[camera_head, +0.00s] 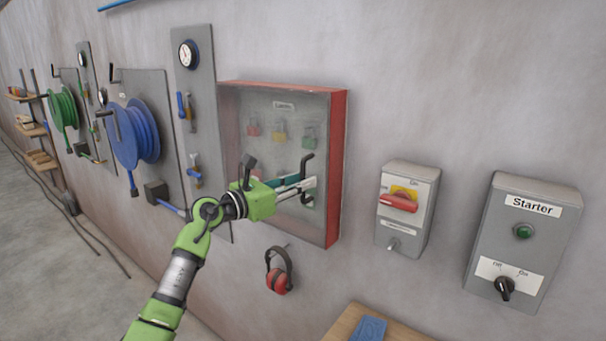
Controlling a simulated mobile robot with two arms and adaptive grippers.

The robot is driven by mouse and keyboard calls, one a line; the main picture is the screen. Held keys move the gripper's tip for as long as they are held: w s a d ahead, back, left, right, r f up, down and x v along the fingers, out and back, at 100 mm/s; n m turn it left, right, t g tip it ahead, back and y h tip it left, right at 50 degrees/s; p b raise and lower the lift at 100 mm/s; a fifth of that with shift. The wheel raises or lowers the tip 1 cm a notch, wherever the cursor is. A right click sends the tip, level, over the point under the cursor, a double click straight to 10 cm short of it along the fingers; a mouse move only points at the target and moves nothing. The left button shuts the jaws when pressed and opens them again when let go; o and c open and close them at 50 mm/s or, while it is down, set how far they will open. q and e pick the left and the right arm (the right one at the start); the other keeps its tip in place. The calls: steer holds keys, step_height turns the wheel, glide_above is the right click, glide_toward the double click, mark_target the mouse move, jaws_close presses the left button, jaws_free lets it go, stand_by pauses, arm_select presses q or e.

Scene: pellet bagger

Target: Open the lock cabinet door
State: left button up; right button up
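The lock cabinet (336,150) is a red box on the wall with a clear front door (240,115), which looks closed. Several padlocks (280,131) hang inside under a label. A dark handle (307,162) shows at the right part of the front. My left gripper (308,186) is in front of the cabinet's lower right part, its fingers pointing right beside the dark handle. I cannot tell whether the fingers touch the handle or how far apart they are. My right gripper is not in view.
Right of the cabinet are a grey switch box (407,211) with a red switch and a Starter box (523,240). Red ear muffs (279,272) hang below the cabinet. A blue hose reel (135,133) is on the left. A wooden surface (345,326) is below.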

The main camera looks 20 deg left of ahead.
arm_select(q)
steer(key=shift+w+d, duration=0.3)
steer(key=shift+w, duration=0.15)
jaws_close()
